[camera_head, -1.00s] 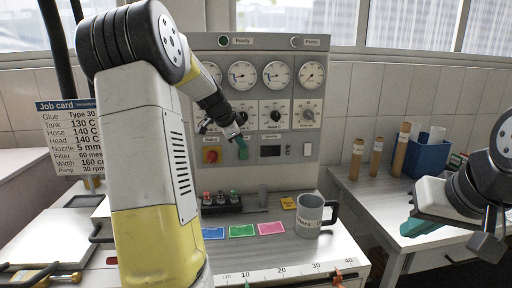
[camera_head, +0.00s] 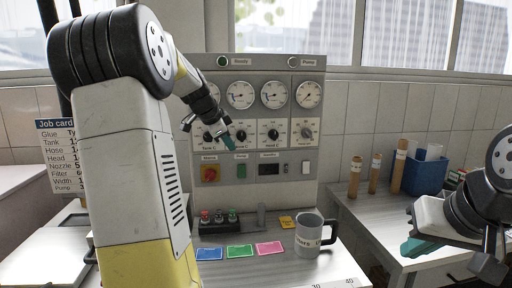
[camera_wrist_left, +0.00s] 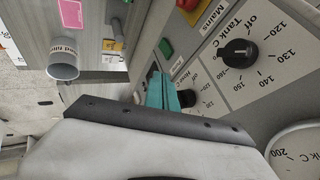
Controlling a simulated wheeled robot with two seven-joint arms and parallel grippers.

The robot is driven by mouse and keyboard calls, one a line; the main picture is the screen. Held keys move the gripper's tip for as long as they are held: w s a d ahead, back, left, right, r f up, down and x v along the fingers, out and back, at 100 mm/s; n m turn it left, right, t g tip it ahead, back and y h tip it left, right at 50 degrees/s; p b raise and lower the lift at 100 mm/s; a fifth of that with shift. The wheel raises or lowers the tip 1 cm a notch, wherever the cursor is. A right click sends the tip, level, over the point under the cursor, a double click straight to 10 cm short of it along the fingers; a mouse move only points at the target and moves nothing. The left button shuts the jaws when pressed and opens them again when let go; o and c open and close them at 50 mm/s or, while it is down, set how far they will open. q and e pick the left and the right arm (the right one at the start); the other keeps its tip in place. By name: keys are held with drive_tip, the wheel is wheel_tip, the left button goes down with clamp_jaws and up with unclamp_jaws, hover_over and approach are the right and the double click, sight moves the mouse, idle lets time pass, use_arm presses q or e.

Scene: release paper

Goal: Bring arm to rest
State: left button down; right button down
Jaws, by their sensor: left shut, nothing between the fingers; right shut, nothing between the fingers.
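My left arm fills the left of the head view, and its gripper (camera_head: 226,138) is in front of the dial row of the grey control panel (camera_head: 262,66). Its teal fingers are shut and empty. In the left wrist view the teal fingertips (camera_wrist_left: 162,92) show close to the panel's knobs; I cannot tell whether they touch it. My right gripper (camera_head: 416,248) is at the right, shut and empty, in front of the side table.
A grey mug (camera_head: 308,236) and blue, green and pink cards (camera_head: 240,251) lie on the bench below the panel. A blue bin (camera_head: 426,172) and brown rolls (camera_head: 399,166) stand on the right table (camera_head: 350,208). A job card (camera_head: 60,155) is at the left.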

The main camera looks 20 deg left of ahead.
use_arm(q)
drive_tip(key=s+d+n, duration=0.5)
drive_tip(key=s+d, duration=0.8)
drive_tip(key=s, duration=0.2)
drive_tip(key=s+d+f+n, duration=0.3)
drive_tip(key=s, duration=0.5)
drive_tip(key=s+d+f+n+g, duration=0.1)
drive_tip(key=s+d+f+n, duration=0.1)
drive_tip(key=s, duration=0.5)
drive_tip(key=shift+s+d+f+n, duration=0.35)
drive_tip(key=shift+d+f+n, duration=0.05)
drive_tip(key=shift+f, duration=0.35)
